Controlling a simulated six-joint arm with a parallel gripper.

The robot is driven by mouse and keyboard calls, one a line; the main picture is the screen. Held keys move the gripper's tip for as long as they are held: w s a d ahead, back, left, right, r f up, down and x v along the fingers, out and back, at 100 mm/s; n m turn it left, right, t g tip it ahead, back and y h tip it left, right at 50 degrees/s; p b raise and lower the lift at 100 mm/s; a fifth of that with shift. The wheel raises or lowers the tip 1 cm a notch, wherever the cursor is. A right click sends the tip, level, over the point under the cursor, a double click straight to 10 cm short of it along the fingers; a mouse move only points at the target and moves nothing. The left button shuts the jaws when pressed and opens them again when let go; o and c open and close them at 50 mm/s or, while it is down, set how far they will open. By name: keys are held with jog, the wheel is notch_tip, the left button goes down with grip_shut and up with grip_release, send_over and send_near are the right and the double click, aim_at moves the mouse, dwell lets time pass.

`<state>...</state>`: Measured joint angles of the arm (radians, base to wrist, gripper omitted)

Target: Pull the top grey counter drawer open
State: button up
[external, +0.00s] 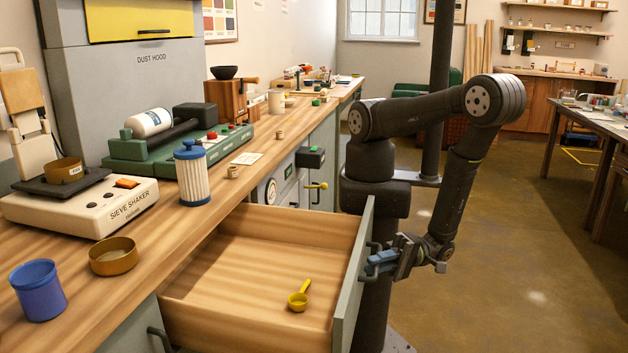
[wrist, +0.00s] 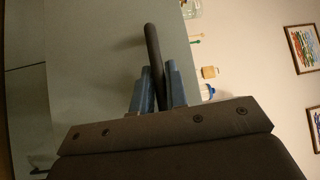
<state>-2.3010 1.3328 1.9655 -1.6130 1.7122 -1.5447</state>
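The top grey counter drawer (external: 345,290) stands far out from the counter, its wooden inside open to view. Its dark bar handle (external: 372,262) is on the grey front panel, and the handle also shows in the wrist view (wrist: 152,45). My gripper (external: 378,262) is at the outer side of the drawer front. In the wrist view its two blue fingers (wrist: 158,88) lie one on each side of the handle, close against it. The gripper looks shut on the handle. The fingers hide part of the handle.
A yellow scoop (external: 299,297) lies in the drawer. A blue cup (external: 38,290), a brass bowl (external: 113,257) and a blue-lidded jar (external: 191,175) stand on the counter above. Another dark handle (external: 158,338) is on the counter front at lower left. Open floor lies to the right.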

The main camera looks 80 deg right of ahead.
aim_at(362, 260)
grip_shut()
jog(key=w, duration=0.4)
jog(key=shift+w, duration=0.1)
jog(key=shift+o, duration=1.3)
grip_release()
jog(key=v, duration=1.7)
